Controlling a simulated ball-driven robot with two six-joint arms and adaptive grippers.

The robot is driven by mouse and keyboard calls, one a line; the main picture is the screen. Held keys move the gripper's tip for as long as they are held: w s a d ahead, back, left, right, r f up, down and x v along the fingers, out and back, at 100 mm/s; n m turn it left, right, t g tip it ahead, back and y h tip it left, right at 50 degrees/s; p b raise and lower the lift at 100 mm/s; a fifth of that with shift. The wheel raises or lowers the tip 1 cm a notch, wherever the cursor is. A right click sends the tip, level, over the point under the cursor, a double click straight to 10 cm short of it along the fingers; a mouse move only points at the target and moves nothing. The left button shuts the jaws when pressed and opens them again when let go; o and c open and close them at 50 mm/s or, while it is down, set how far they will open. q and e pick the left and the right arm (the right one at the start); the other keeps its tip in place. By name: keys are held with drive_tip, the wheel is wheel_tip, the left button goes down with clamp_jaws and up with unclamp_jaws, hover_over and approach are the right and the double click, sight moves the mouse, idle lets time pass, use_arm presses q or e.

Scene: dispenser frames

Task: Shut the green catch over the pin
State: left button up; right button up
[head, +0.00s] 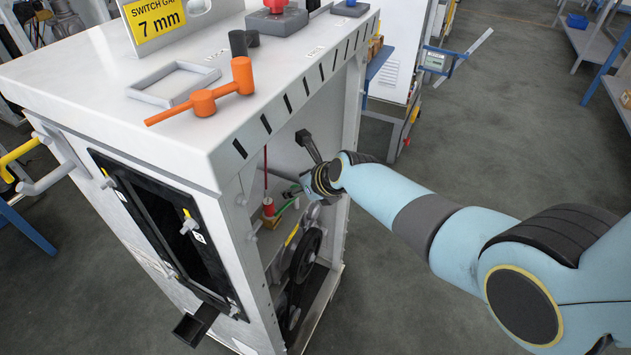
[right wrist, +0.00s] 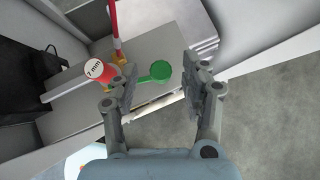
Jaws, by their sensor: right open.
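In the right wrist view the green catch (right wrist: 157,72) has a round end and a narrow arm pointing left. It lies on a grey ledge, between my right gripper's fingertips (right wrist: 160,72) as seen from above. The gripper is open, with a gap on both sides of the catch. I cannot tell clearly which part is the pin. In the head view my right gripper (head: 293,189) is inside the cabinet's open side, near the red part (head: 268,207). My left gripper is out of view.
The white cabinet (head: 100,85) has an edge and a side opening close around my right arm. A red rod (right wrist: 115,25) stands near the catch. Black wheels (head: 304,255) sit below. An orange handle (head: 205,98) lies on top.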

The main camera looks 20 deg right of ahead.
drive_tip(key=v, duration=0.9)
drive_tip(key=shift+s, duration=0.15)
drive_tip(key=shift+r, duration=0.15)
drive_tip(key=s+d+f+n+g+h+b, duration=0.15)
drive_tip(key=s+f+b, duration=0.25)
drive_tip(key=s+f, duration=0.65)
drive_tip(key=s+d+f+n+g+b, duration=0.3)
drive_tip(key=s+f, duration=0.4)
drive_tip(key=f, duration=0.6)
drive_tip(key=s+d+f+n+g+h+b, duration=0.1)
drive_tip(key=s+f+n+b, duration=0.3)
drive_tip(key=s+f, duration=0.55)
drive_tip(key=s+d+f+n+g+b, duration=0.1)
drive_tip(key=s+d+f+n+b, duration=0.1)
drive_tip(key=s+f+n, duration=0.5)
drive_tip(key=s+d+f+n+g+h+b, duration=0.1)
drive_tip(key=s+f+n, duration=0.6)
drive_tip(key=s+n, duration=0.8)
drive_tip(key=shift+d+n+b, duration=0.8)
drive_tip(key=shift+n+b, duration=0.1)
drive_tip(key=shift+n, duration=0.25)
